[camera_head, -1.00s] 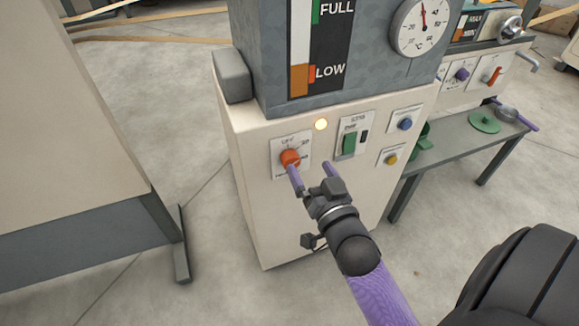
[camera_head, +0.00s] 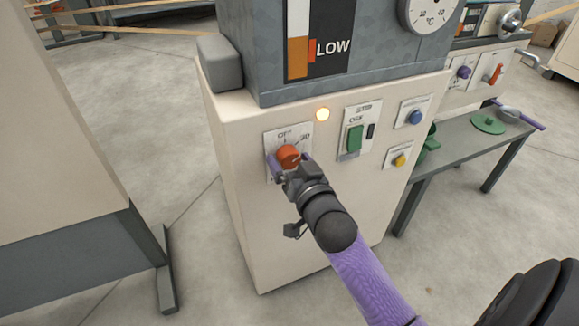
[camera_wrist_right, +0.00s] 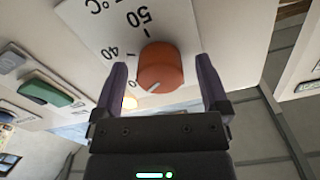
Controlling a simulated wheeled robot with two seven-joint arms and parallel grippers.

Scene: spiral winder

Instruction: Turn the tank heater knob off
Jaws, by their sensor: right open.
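The orange-red heater knob (camera_head: 288,157) sits on a white dial plate marked OFF at the top, on the front of the cream cabinet. In the right wrist view the knob (camera_wrist_right: 160,66) shows a white pointer mark, toward the side of the 40 on the scale. My right gripper (camera_head: 288,163) is at the knob, its two purple fingers open on either side of it. In the right wrist view the open fingers (camera_wrist_right: 168,85) straddle the knob with a gap visible on both sides. My left gripper is not in view.
A lit yellow lamp (camera_head: 322,114) is above the dial plate. A green switch (camera_head: 354,139), a blue button (camera_head: 415,117) and a yellow button (camera_head: 399,160) are to its right. A grey bench (camera_head: 462,150) stands at right. Open floor lies left of the cabinet.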

